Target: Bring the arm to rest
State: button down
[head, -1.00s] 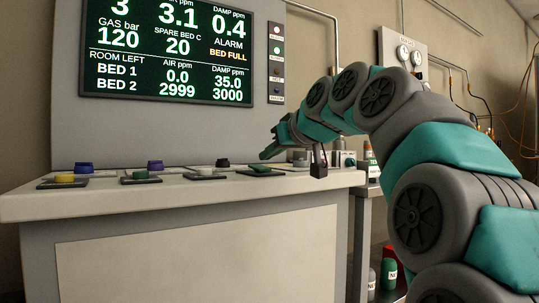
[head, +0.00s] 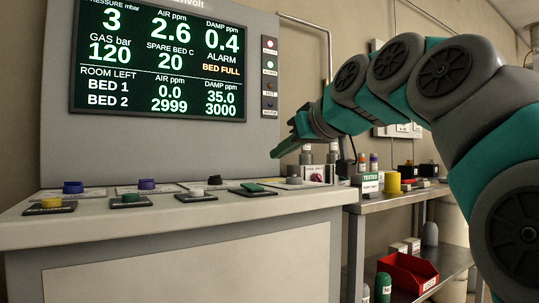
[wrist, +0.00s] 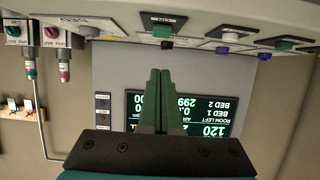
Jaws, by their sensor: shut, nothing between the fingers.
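My gripper (head: 288,150) is shut and empty. In the head view it is held in the air above the right end of the control console (head: 180,222), apart from its top. In the wrist view my gripper (wrist: 160,76) shows two green fingers pressed together, in front of the display screen (wrist: 205,112), which appears upside down. My arm curves in from the right side of the head view, raised above the bench.
Several coloured knobs, including a yellow one (head: 51,202) and a green one (head: 252,187), line the console top. A display (head: 160,60) stands behind. To the right, a metal bench (head: 400,197) holds a yellow cylinder (head: 393,183), with a red bin (head: 408,272) below.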

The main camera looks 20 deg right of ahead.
jog(key=shift+s+d+r, duration=0.1)
jog(key=shift+s+d, duration=0.15)
jog(key=shift+s, duration=0.4)
jog(key=shift+s+d, duration=0.2)
jog(key=shift+s, duration=0.4)
jog(key=s+a+f+m+g+h+p, duration=0.1)
jog(key=s+a+f+g+p, duration=0.2)
jog(key=f, duration=0.9)
jog(key=s+a+f+g+p, duration=0.1)
jog(key=s+a+f+g, duration=0.3)
jog(key=f, duration=0.9)
jog(key=s+d+f+m+g+h+p, duration=0.1)
jog(key=s+f+g, duration=0.3)
jog(key=s+f, duration=0.6)
jog(key=s+d+f+m+g+h+p, duration=0.1)
jog(key=s+f+g, duration=0.3)
jog(key=s+f, duration=0.7)
jog(key=s+d+h+p, duration=0.1)
jog(key=s, duration=0.2)
jog(key=shift+d+f+m, duration=0.2)
jog(key=shift+d+m, duration=0.05)
jog(key=shift+m, duration=0.05)
